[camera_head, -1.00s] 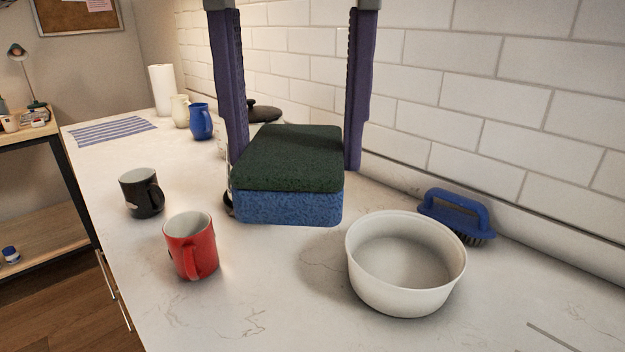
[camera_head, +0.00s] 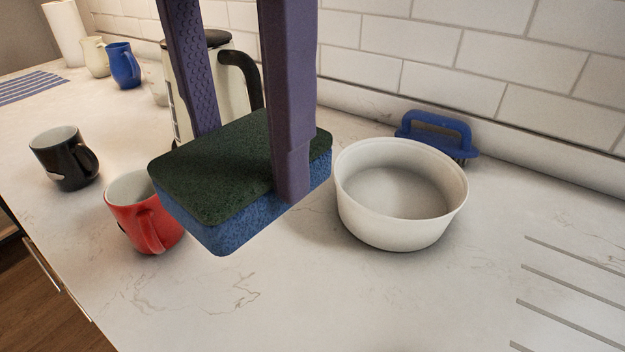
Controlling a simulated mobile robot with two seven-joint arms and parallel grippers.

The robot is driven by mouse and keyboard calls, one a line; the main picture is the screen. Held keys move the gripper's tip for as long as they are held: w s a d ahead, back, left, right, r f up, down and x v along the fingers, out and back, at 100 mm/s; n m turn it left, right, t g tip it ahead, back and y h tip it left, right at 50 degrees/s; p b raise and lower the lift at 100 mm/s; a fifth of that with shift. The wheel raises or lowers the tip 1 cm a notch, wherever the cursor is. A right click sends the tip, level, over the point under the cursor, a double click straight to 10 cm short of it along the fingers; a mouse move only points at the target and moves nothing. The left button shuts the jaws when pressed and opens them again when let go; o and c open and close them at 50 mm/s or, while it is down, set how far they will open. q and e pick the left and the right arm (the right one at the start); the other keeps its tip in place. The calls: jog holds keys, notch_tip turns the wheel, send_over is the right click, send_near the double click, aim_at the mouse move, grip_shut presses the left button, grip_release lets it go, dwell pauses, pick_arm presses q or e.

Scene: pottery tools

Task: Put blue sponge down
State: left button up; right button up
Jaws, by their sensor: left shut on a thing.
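The blue sponge (camera_head: 225,232) has a dark green scouring layer on top. My left gripper (camera_head: 245,165) comes down from the top of the view with purple fingers on either side of the sponge and is shut on it. The sponge appears held above the white counter (camera_head: 330,310), tilted and turned in the picture. It covers part of the red mug and the base of a kettle. My right gripper is not in view.
A white bowl (camera_head: 400,195) stands right of the sponge, with a blue-handled brush (camera_head: 437,132) behind it. A red mug (camera_head: 150,232), black mug (camera_head: 65,160) and kettle (camera_head: 222,95) stand left and behind. The front counter is clear; drain grooves lie right.

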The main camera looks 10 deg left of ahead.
pick_arm(q)
jog(key=shift+d+f+n, duration=0.1)
jog(key=shift+f+n, duration=0.05)
jog(key=shift+n, duration=0.25)
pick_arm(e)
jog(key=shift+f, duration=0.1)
pick_arm(q)
jog(key=shift+f, duration=0.35)
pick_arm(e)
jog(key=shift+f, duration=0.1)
pick_arm(q)
notch_tip(320, 180, down, 14)
jog(key=shift+s+f, duration=0.1)
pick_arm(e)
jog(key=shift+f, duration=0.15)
pick_arm(q)
jog(key=shift+f+b, duration=0.4)
jog(key=shift+f, duration=2.2)
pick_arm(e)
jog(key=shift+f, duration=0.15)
pick_arm(q)
jog(key=shift+f, duration=0.1)
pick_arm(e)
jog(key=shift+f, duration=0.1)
pick_arm(q)
jog(key=shift+f, duration=0.15)
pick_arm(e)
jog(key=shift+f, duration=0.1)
pick_arm(q)
jog(key=o, duration=0.6)
